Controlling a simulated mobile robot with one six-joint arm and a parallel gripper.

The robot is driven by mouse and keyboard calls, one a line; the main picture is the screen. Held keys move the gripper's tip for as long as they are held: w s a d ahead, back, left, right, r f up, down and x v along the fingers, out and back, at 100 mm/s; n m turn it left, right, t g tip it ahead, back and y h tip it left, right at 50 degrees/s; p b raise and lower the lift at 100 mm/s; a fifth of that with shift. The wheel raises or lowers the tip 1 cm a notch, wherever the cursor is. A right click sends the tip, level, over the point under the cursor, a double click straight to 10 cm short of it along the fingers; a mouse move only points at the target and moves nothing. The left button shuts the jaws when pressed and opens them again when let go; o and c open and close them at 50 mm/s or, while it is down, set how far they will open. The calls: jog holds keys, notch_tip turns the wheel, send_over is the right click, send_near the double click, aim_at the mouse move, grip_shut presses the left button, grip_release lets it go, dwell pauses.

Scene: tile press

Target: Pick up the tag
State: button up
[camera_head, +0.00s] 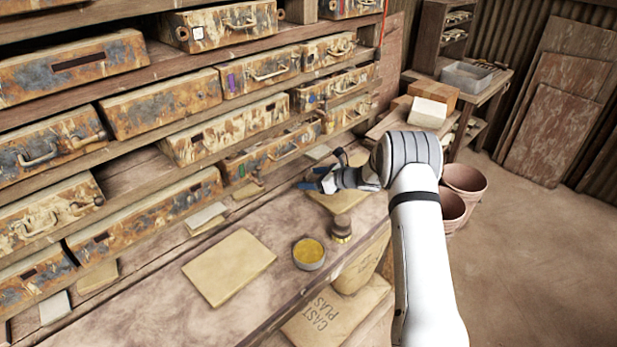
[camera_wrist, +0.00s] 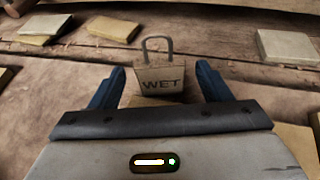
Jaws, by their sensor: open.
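The tag (camera_wrist: 160,79) is a small tan block marked WET, with a grey loop on top. In the wrist view it stands upright on the worn wooden bench, between the two blue fingers of my gripper (camera_wrist: 160,68). The fingers are spread, with a visible gap to the tag on each side. A tan surface shows just below the tag, partly hidden by my gripper's body. In the head view my gripper (camera_head: 322,172) is low over the bench near the drawer rack; I cannot make out the tag clearly there.
A tan tile (camera_head: 229,267), a tin of yellow material (camera_head: 309,253) and a small round brass-coloured object (camera_head: 341,228) are on the bench. The rack of rusty drawers (camera_head: 160,105) rises along the back. Loose tiles (camera_wrist: 113,29) lie behind the tag. Bags and pots stand below the bench.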

aim_at(309, 173)
jog(key=shift+x, duration=0.85)
jog(key=shift+c, duration=0.2)
jog(key=c, duration=1.1)
jog(key=shift+r, duration=0.2)
jog(key=shift+r+b, duration=0.35)
jog(key=shift+r, duration=0.3)
jog(key=shift+d+r+b, duration=0.15)
jog(key=shift+r+b, duration=0.3)
jog(key=shift+r, duration=0.55)
jog(key=s+d+b, duration=0.1)
jog(key=s+d, duration=0.2)
jog(key=d, duration=0.2)
jog(key=s+d+b, duration=0.1)
jog(key=s+d, duration=0.2)
jog(key=d, duration=0.2)
jog(key=s+d+b, duration=0.1)
jog(key=s+d, duration=0.2)
jog(key=d, duration=0.2)
jog(key=shift+d+b, duration=0.2)
jog(key=shift+b, duration=0.15)
